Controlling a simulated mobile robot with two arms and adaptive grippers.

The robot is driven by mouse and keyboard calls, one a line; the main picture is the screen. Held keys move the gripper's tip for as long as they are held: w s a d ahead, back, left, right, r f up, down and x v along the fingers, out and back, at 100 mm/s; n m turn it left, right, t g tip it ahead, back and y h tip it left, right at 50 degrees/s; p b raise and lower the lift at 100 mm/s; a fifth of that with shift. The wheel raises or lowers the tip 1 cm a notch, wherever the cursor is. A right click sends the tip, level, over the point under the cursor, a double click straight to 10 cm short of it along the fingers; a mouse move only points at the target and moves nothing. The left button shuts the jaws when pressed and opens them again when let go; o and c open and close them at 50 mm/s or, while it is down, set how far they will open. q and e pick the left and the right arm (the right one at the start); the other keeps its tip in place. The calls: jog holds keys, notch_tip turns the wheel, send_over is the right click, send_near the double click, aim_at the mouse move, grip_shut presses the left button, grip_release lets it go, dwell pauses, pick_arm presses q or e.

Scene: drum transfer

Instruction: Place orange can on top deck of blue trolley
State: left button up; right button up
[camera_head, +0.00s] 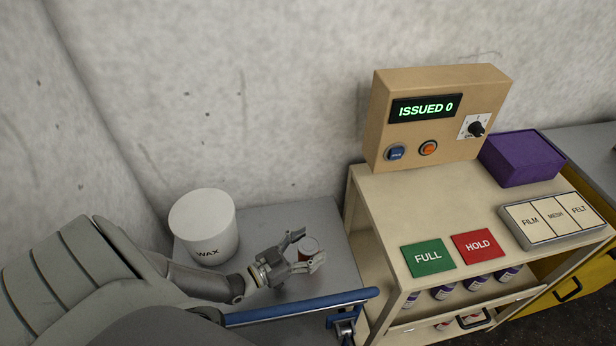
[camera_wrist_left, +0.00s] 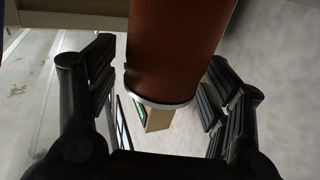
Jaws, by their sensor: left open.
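The orange can (camera_head: 308,244) shows small and reddish with a pale top in the head view, over the grey top deck (camera_head: 262,283) of the trolley with the blue handle (camera_head: 300,305). It appears to stand on that deck. My left gripper (camera_head: 309,250) is open, with its fingers on either side of the can. In the left wrist view the can (camera_wrist_left: 180,50) is large and brownish orange, with a pale rim. It lies between the spread fingers, with gaps visible near the rim. My right gripper is not in view.
A white WAX tub (camera_head: 207,232) stands on the grey deck behind my left wrist. A cream cart (camera_head: 395,222) to the right carries a counter box (camera_head: 440,85), a purple box (camera_head: 521,157) and FULL (camera_head: 428,258) and HOLD (camera_head: 478,246) pads. The wall is close behind.

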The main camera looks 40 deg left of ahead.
pick_arm(q)
jog(key=shift+r, duration=0.15)
jog(key=b+v, duration=0.1)
jog(key=v, duration=0.5)
jog(key=shift+s, duration=0.15)
jog(key=shift+s+a+b, duration=0.25)
jog(key=shift+s+b, duration=0.05)
jog(key=shift+s, duration=0.25)
